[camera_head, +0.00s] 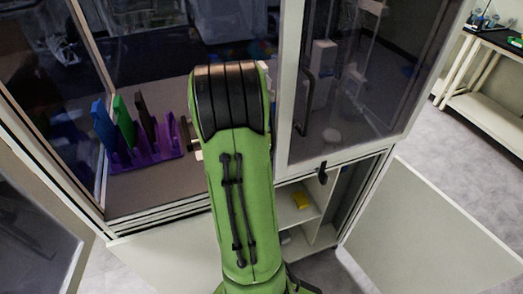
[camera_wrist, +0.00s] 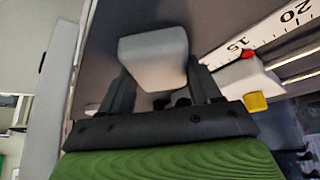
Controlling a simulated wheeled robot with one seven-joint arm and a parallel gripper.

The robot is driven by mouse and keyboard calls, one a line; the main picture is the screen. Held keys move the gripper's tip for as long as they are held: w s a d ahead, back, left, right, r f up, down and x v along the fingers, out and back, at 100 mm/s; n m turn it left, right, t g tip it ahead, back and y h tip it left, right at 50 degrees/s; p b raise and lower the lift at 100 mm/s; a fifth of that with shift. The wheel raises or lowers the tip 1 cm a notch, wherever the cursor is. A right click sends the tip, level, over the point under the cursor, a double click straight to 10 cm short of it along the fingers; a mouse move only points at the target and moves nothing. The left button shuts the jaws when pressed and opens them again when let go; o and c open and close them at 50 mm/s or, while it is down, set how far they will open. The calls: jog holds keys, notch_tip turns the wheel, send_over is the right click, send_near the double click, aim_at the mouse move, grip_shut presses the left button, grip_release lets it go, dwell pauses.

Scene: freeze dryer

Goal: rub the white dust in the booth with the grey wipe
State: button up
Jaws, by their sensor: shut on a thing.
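A pale grey block-like piece, which looks like the grey wipe (camera_wrist: 153,48), sits between the two dark fingers of my gripper (camera_wrist: 158,82) in the wrist view. My gripper is shut on it. In the head view my green arm reaches into the open booth (camera_head: 150,190) and hides the gripper and the wipe. I cannot make out white dust in either view, and I cannot tell whether the wipe touches a surface.
A purple rack (camera_head: 150,152) holding blue, green and dark upright plates stands at the booth's left. A glass door (camera_head: 350,80) closes the right side. The wrist view shows a numbered scale strip (camera_wrist: 265,38) and a yellow block (camera_wrist: 257,101). A lower cabinet door (camera_head: 435,235) hangs open.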

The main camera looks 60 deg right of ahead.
jog(key=shift+s+d+r+p, duration=0.1)
jog(key=shift+r+p, duration=0.1)
jog(key=shift+r, duration=0.35)
jog(key=shift+d+r+p, duration=0.1)
jog(key=shift+r+p, duration=0.05)
jog(key=shift+r, duration=0.35)
jog(key=shift+w+a+r+p, duration=0.2)
jog(key=shift+r+p, duration=0.1)
jog(key=shift+r, duration=0.1)
jog(key=shift+w+a+r+p, duration=0.15)
jog(key=shift+r+p, duration=0.1)
jog(key=shift+r, duration=0.15)
jog(key=shift+s+d+r+p, duration=0.1)
jog(key=shift+r+p, duration=0.3)
jog(key=shift+r, duration=0.15)
jog(key=shift+s+d+r+p, duration=0.1)
jog(key=shift+r+p, duration=0.3)
jog(key=shift+r, duration=0.15)
jog(key=shift+a+r+p, duration=0.15)
jog(key=shift+r+p, duration=0.6)
jog(key=shift+r, duration=0.35)
jog(key=shift+f, duration=0.1)
